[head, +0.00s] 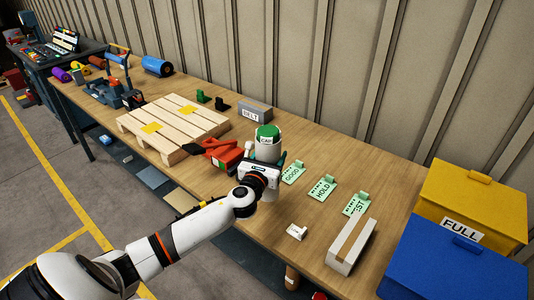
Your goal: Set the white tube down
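The white tube (268,150) with a green cap stands upright near the middle of the head view, above the wooden table (225,215). My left gripper (266,160) is at the tube's lower part, with a dark finger showing on each side of it. It looks shut on the tube. The gripper body hides the tube's bottom, so I cannot tell whether it touches the table. My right gripper is not in view.
Green tags GOOD (293,173), HOLD (322,189) and another (356,204) line the table right of the tube. A red tool (222,153) lies close on the left, beyond it a pallet (172,127). A long white box (351,247) and yellow (475,200) and blue (450,262) bins are right.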

